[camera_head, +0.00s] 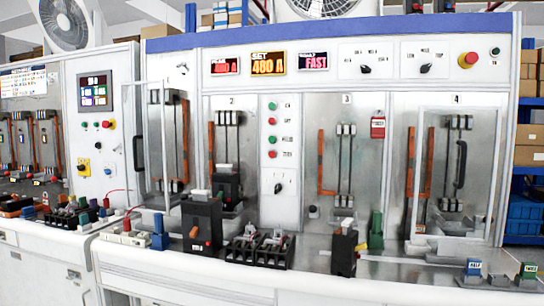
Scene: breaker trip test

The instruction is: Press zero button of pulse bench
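The pulse bench (180,43) is the wide grey cabinet with a blue top band. Between bays 2 and 3 a narrow panel carries a column of buttons, alternating green and red. The lowest, a red button (272,154), has a small blurred label that seems to be the zero one. Above it are a green button (272,139), a red button (272,122) and a green button (272,106). A black rotary knob (278,188) sits below. Neither gripper is in view.
A large black breaker (202,225), black terminal blocks (258,249) and a smaller black breaker (344,253) stand on the front ledge. Clear doors with handles (460,164) front bays 1 and 4. A red emergency button (467,60) is at upper right. The space before the button column looks open.

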